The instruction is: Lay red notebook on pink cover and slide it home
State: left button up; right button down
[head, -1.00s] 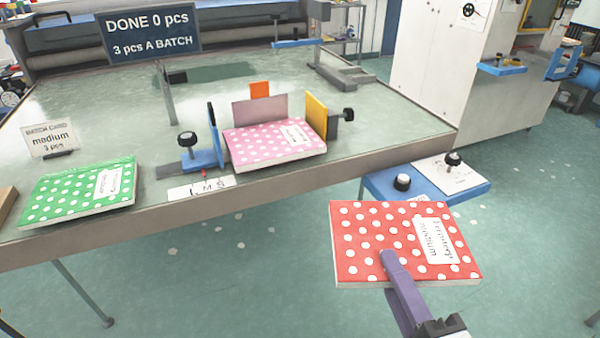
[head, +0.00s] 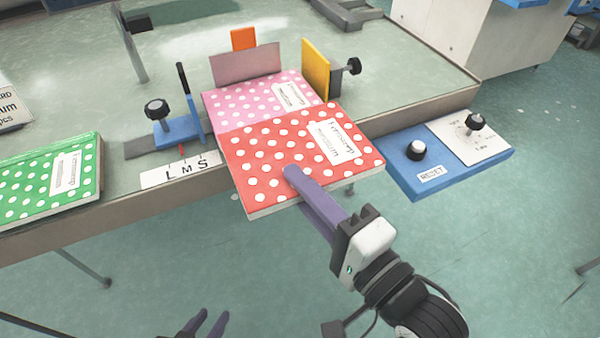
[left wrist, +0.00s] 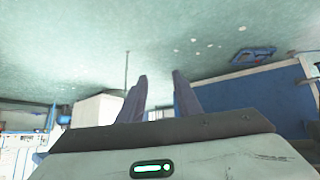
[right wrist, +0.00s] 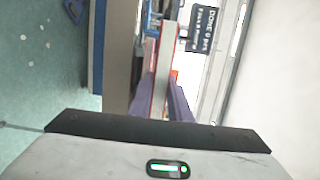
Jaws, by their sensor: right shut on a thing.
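The red notebook (head: 285,160) with white dots is held by its near edge in my right gripper (head: 292,178), which is shut on it. It covers the near part of the pink notebook (head: 240,103) in the head view; whether they touch I cannot tell. The pink notebook lies in the fixture on the table, between the blue slider (head: 180,128) and the yellow plate (head: 315,68), before the mauve back plate (head: 245,64). The right wrist view shows the red notebook edge-on (right wrist: 160,75) between the fingers. My left gripper (head: 207,322) is open and empty, low in front of the table.
A green dotted notebook (head: 40,185) lies at the table's left. A size strip (head: 180,170) marked L M S sits at the front edge. A blue control panel (head: 450,165) with black knobs juts out at the right.

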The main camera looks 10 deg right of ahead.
aim_at(273, 142)
jog(key=shift+s+r, duration=0.25)
jog(key=shift+p, duration=0.45)
jog(key=shift+w+d+f+x, duration=0.1)
jog(key=shift+w+d+x, duration=0.2)
jog(key=shift+x, duration=1.65)
jog(key=shift+w+d+f+x, duration=0.15)
jog(key=shift+d+x, duration=0.3)
jog(key=shift+x, duration=1.5)
jog(key=shift+w+d+x, duration=0.2)
jog(key=shift+d+x, duration=0.15)
jog(key=shift+x, duration=1.6)
jog(key=shift+f+b, duration=0.3)
jog(key=shift+f, duration=0.15)
jog(key=c, duration=1.6)
grip_release()
jog(key=shift+o, duration=0.2)
jog(key=shift+f, duration=0.3)
jog(key=shift+s+f, duration=0.1)
jog(key=shift+s, duration=0.05)
